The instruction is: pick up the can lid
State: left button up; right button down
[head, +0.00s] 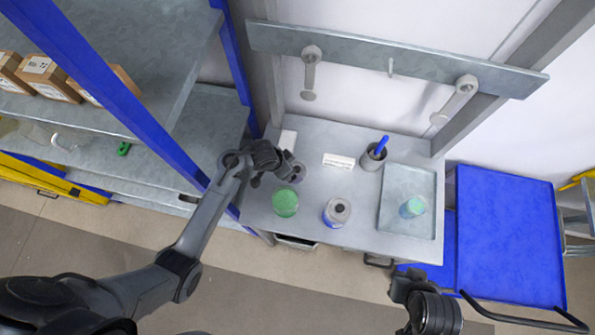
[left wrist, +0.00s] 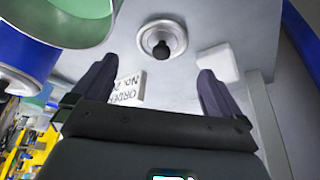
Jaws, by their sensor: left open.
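The can lid (left wrist: 149,41) is a round silver disc with a black knob, lying on the grey table beyond my left fingertips in the left wrist view. In the head view the lid (head: 297,174) is partly hidden by my left gripper (head: 269,168). My left gripper (left wrist: 156,70) is open and empty, with the knob roughly in line with the gap between its fingers. My right gripper (head: 405,287) is at the lower right of the head view, away from the lid; its jaws cannot be made out.
A green can (head: 286,203) and a blue-banded can with a grey top (head: 337,212) stand near the lid. A white block (head: 287,139), a sign (head: 339,161), a pen cup (head: 373,157) and a tray (head: 393,225) are also on the table. A blue-posted shelf stands left.

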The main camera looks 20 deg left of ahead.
aim_at(297, 169)
pick_arm(q)
jog(key=shift+w+b+x, duration=0.1)
jog(key=shift+b+x, duration=0.15)
jog(key=shift+x, duration=1.7)
jog(key=shift+w+b+x, duration=0.15)
jog(key=shift+b+x, duration=0.05)
jog(key=shift+x, duration=1.75)
jog(key=shift+r, duration=0.1)
jog(key=c, duration=0.8)
jog(key=shift+r, duration=0.1)
